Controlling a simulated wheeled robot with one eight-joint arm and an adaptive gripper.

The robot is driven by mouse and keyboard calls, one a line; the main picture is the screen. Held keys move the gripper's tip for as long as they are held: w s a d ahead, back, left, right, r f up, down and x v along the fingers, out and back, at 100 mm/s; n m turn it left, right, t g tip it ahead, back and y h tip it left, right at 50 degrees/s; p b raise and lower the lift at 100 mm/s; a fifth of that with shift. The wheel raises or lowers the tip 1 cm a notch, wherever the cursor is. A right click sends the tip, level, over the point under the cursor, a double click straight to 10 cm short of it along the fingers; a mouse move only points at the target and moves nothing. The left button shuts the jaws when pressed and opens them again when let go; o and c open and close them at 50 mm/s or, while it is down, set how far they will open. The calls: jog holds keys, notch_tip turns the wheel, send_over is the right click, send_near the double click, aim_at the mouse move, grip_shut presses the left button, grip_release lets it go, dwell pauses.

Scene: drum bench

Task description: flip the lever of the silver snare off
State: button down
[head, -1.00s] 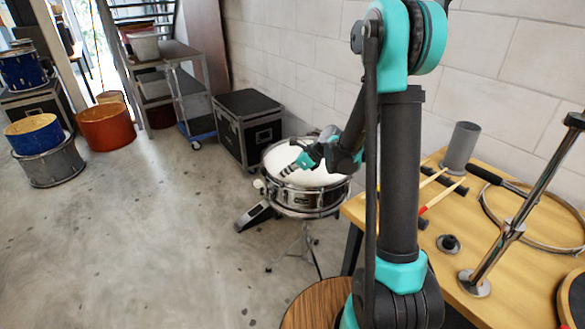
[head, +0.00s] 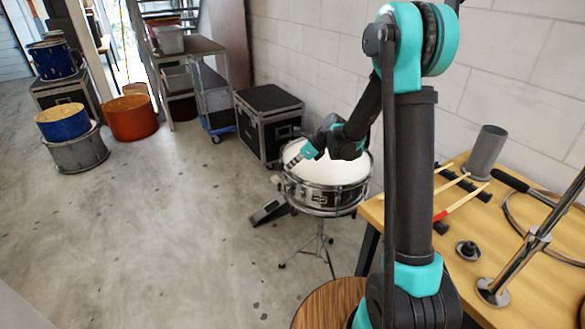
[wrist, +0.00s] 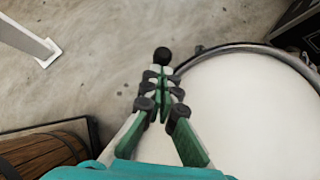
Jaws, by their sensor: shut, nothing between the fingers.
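The silver snare (head: 338,199) stands on its stand beside the table, white drumhead up; its head fills the right of the wrist view (wrist: 255,110). A small pale knob (head: 276,180) sticks out at its left side in the head view. My gripper (head: 289,166) is shut and empty, over the drum's left rim. In the wrist view my gripper (wrist: 162,75) points at a round black knob (wrist: 162,56) just beyond the fingertips, outside the rim. It may be the lever's end; I cannot tell whether it touches. The rest of the lever is hidden.
A wooden table (head: 455,260) with drumsticks (head: 465,200), a grey cylinder (head: 486,150) and a metal stand is at right. A black case (head: 268,125) stands behind the snare; a pedal (head: 270,212) lies left of it. The floor at left is open.

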jog(key=shift+w+a+m+g+h, duration=0.2)
jog(key=shift+w+a+g+h, duration=0.4)
jog(key=shift+w, duration=0.4)
jog(key=shift+w+a+m+g+h, duration=0.2)
jog(key=shift+w+a+g+h, duration=0.2)
jog(key=shift+w+a+g, duration=0.45)
jog(key=shift+d+t, duration=0.2)
jog(key=shift+t, duration=0.05)
jog(key=shift+s+d+f, duration=0.2)
jog(key=shift+s+d, duration=0.15)
jog(key=shift+s, duration=0.25)
jog(key=shift+d, duration=0.25)
jog(key=d, duration=0.1)
jog(key=s+d, duration=0.1)
jog(key=d+r, duration=0.1)
jog(key=shift+s+d+r, duration=0.1)
jog(key=shift+s+d, duration=0.1)
jog(key=shift+d, duration=0.15)
jog(key=v, duration=0.9)
jog(key=shift+s+d, duration=0.3)
jog(key=shift+s, duration=0.1)
jog(key=shift+r, duration=0.1)
